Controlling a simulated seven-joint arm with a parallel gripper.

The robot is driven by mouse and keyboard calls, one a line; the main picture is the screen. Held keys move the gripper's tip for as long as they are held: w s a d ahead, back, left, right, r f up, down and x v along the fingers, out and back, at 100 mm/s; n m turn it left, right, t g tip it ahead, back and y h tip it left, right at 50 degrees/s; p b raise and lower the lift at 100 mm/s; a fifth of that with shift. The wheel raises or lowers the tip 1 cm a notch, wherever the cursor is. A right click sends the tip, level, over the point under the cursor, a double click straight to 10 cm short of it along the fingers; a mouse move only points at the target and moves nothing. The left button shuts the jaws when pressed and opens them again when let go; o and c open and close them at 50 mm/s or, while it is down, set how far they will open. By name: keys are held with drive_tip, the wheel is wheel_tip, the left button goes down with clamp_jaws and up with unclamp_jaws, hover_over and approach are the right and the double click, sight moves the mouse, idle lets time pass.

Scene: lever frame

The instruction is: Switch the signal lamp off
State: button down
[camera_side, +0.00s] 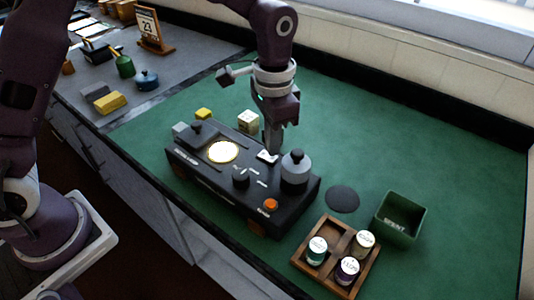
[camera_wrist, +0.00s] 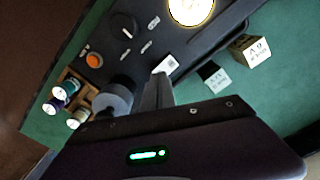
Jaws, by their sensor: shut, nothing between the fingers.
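A black control box (camera_side: 200,174) stands on the green mat. Its round signal lamp (camera_side: 223,152) glows bright yellow-white; the lit lamp also shows at the top of the wrist view (camera_wrist: 190,9). A small white plate or switch (camera_side: 267,156) sits on the box's top, also in the wrist view (camera_wrist: 167,64). A black knob (camera_side: 240,176) and an orange button (camera_side: 271,205) are on the box too. My gripper (camera_side: 272,150) is shut and empty, pointing down at the box's far edge, close beside the white piece. I cannot tell whether it touches.
A grey knobbed cylinder (camera_side: 295,170) stands at the box's right end, near my gripper. A black disc (camera_side: 343,199), a green bin (camera_side: 400,218) and a wooden tray (camera_side: 328,268) with jars lie right. A lettered cube (camera_side: 248,121) stands behind the box. The mat's back right is clear.

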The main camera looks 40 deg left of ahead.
drive_tip(key=shift+f, duration=0.95)
idle(0.6)
drive_tip(key=shift+r, duration=3.55)
drive_tip(key=s+a+r+n+t, duration=0.3)
drive_tip(key=s+a+r, duration=0.5)
drive_tip(key=s+r, duration=0.25)
drive_tip(key=s+a+n+t, duration=0.1)
drive_tip(key=s+a, duration=0.1)
drive_tip(key=s, duration=0.4)
drive_tip(key=s+a+f+n+t, duration=0.1)
drive_tip(key=s+a+n, duration=0.1)
drive_tip(key=s, duration=0.5)
drive_tip(key=shift+s+a+f+t, duration=0.25)
drive_tip(key=shift+s+a+t, duration=0.05)
